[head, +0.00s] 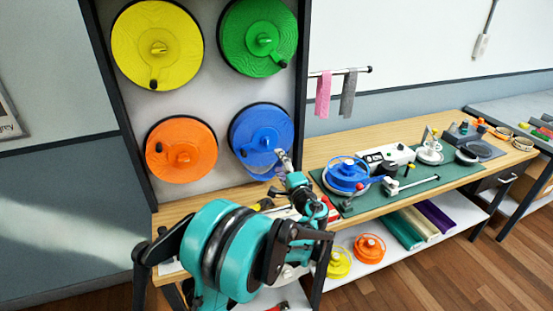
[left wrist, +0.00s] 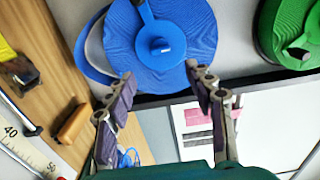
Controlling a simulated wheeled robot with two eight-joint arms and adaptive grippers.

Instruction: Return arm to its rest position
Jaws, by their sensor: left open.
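My left gripper (head: 283,162) is in front of the lower right part of the blue disc (head: 258,132) on the wall panel. My teal arm reaches up to it from the bottom of the head view. In the left wrist view the gripper (left wrist: 161,78) is open. Its two fingers stand apart with nothing between them, and the blue disc (left wrist: 160,18) with its round knob lies beyond the tips. A loose blue band edge shows at the disc's left side. I cannot tell whether a finger touches the disc. My right gripper is not in view.
Yellow (head: 130,38), green (head: 240,30) and orange (head: 203,138) discs share the panel (head: 190,95). A pink strap (head: 323,95) and a grey strap (head: 348,94) hang on a rod. A blue reel (head: 345,172) and tools crowd the green mat (head: 400,197) on the bench.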

